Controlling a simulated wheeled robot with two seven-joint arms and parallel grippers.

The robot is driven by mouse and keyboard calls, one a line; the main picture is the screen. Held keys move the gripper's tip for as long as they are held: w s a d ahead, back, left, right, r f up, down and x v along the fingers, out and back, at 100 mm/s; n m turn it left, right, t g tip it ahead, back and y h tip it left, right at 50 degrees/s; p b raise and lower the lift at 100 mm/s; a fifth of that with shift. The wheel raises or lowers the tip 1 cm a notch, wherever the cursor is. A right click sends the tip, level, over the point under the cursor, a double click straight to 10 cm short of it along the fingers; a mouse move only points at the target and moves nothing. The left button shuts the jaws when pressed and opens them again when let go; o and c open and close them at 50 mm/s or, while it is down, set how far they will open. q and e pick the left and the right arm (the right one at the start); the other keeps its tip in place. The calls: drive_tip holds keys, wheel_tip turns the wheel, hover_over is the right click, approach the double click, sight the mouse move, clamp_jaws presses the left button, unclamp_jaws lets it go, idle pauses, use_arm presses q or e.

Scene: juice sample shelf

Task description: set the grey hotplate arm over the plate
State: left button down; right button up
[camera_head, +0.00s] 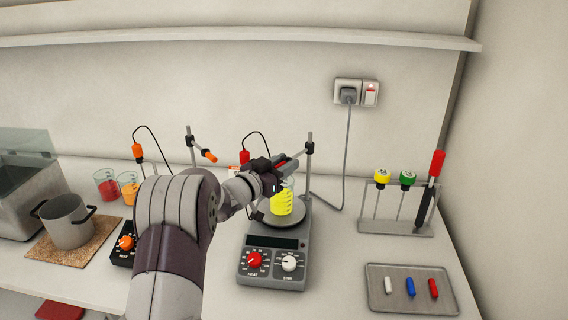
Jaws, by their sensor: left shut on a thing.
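The grey hotplate (272,262) stands on the bench with a red knob and a white knob on its front. Its round plate (264,217) carries a beaker of yellow liquid (283,203). A thin post (309,170) rises at its back right, and the hotplate arm (293,157) runs left from the post's clamp. My left gripper (277,175) is shut on this arm, just above the beaker. The jaws hide part of the arm and some of the beaker's top. A red probe handle (244,157) with a black cable shows behind my gripper. My right gripper is not in view.
A second hotplate with an orange knob (125,243) is partly hidden by my left arm. Beakers of red (107,186) and orange liquid (128,189) and a pot (68,221) stand left. A rack (396,229) and tray (412,301) stand right.

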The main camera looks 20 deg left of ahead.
use_arm(q)
drive_tip(key=shift+r, duration=0.35)
drive_tip(key=c, duration=1.1)
unclamp_jaws()
drive_tip(key=shift+w, duration=0.1)
drive_tip(key=shift+w+f, duration=0.1)
drive_tip(key=shift+f, duration=0.05)
drive_tip(key=b+v, duration=0.2)
drive_tip(key=v, duration=1)
drive_tip(key=shift+s, duration=0.3)
drive_tip(key=shift+a, duration=0.1)
